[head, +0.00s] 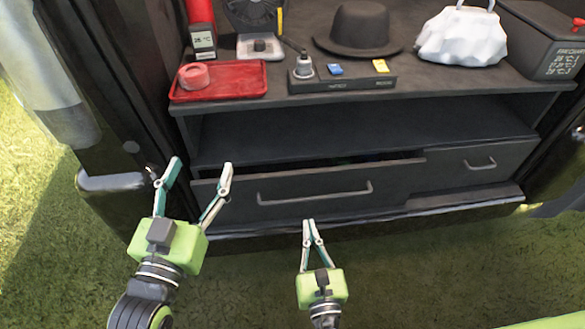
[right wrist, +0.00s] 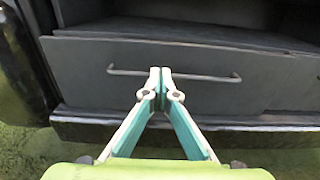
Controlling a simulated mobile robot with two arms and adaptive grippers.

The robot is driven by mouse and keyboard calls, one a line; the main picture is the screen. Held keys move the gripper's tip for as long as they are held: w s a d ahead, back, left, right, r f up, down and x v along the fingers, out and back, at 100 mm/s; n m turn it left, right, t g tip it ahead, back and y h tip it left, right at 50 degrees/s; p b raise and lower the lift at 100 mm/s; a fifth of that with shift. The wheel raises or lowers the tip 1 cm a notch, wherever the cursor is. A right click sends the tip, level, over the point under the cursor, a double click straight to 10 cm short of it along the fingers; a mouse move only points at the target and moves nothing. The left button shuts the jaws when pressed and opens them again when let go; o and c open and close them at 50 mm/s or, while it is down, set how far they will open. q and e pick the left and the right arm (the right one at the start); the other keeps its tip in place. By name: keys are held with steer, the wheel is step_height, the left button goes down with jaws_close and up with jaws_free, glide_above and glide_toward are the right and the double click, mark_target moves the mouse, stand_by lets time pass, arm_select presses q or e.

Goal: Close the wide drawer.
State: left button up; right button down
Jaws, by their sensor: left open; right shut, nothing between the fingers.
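The wide drawer (head: 345,203) is the dark grey front at the lower left of the cabinet, with a long bar handle (head: 315,196). It stands slightly out, with a narrow dark gap along its top edge. My right gripper (head: 308,222) is shut and empty in front of the drawer, below the handle in the head view. In the right wrist view its closed fingertips (right wrist: 160,72) overlap the handle (right wrist: 200,75); contact cannot be told. My left gripper (head: 201,163) is open and empty in front of the drawer's left end.
A narrower drawer (head: 477,164) sits to the right, under an open shelf (head: 350,130). The countertop above carries a red tray (head: 218,94), a black hat (head: 359,30), a power strip (head: 345,84) and a white bag (head: 462,38). Grass lies in front.

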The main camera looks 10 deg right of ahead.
mark_target(301, 176)
steer(key=w+b, duration=0.2)
steer(key=w, duration=1)
steer(key=shift+w+a, duration=0.15)
steer(key=shift+w, duration=0.15)
arm_select(q)
steer(key=s+r+t+h, duration=0.1)
steer(key=s+r+t, duration=0.2)
steer(key=r, duration=0.7)
steer(key=shift+d+t+h, duration=0.35)
steer(key=shift+t+h, duration=0.05)
steer(key=shift+t, duration=0.8)
arm_select(e)
steer(key=shift+w, duration=0.55)
arm_select(q)
steer(key=shift+s+f, duration=0.1)
arm_select(e)
steer(key=shift+w, duration=0.3)
steer(key=w, duration=0.4)
steer(key=shift+a+b, duration=0.1)
steer(key=shift+b, duration=0.3)
steer(key=shift+r, duration=0.2)
arm_select(q)
steer(key=s+r+t, duration=0.1)
steer(key=s+r, duration=0.1)
steer(key=r, duration=0.1)
steer(key=shift+s+a+t+h, duration=0.1)
steer(key=shift+s+t+h, duration=0.15)
steer(key=shift+t+h, duration=0.15)
